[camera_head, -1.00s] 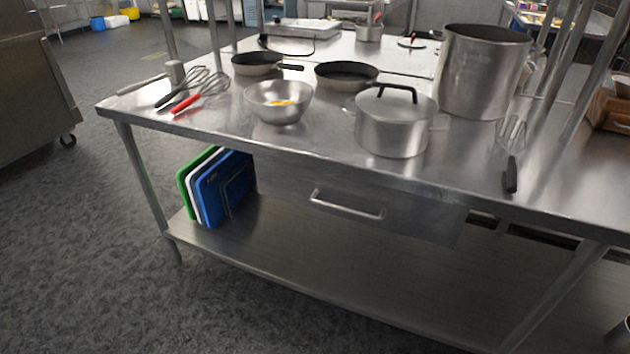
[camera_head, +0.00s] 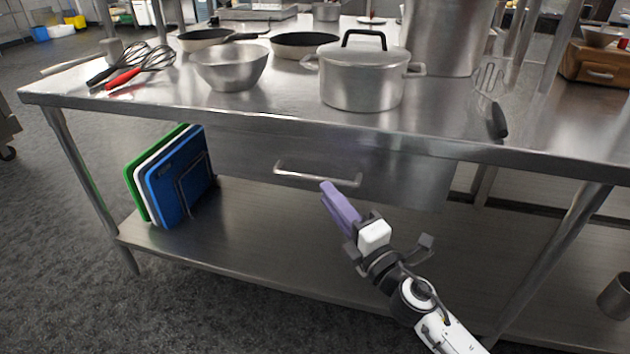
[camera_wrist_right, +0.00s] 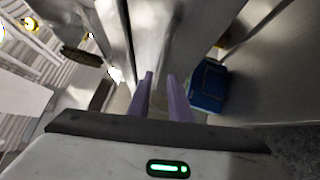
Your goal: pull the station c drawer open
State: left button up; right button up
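The drawer (camera_head: 245,155) is a wide steel front under the worktop, with a horizontal bar handle (camera_head: 318,174). It looks shut, its front under the table's front edge. My right gripper (camera_head: 327,187) reaches up from the lower right. Its purple fingertips are just below and in front of the handle's right half; I see no clear contact. In the right wrist view the two purple fingers (camera_wrist_right: 159,76) stand apart with nothing between them. Steel surfaces lie beyond them; I cannot make out the handle there. My left gripper is not in view.
The steel table (camera_head: 200,118) holds a lidded pot (camera_head: 362,80), a steel bowl (camera_head: 231,68), whisks, pans and a tall pot. Green, white and blue boards (camera_head: 180,185) stand on the lower shelf (camera_head: 270,240) at left. The floor in front is clear.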

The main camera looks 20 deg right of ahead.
aim_at(317, 181)
jog(key=x, duration=0.7)
grip_shut()
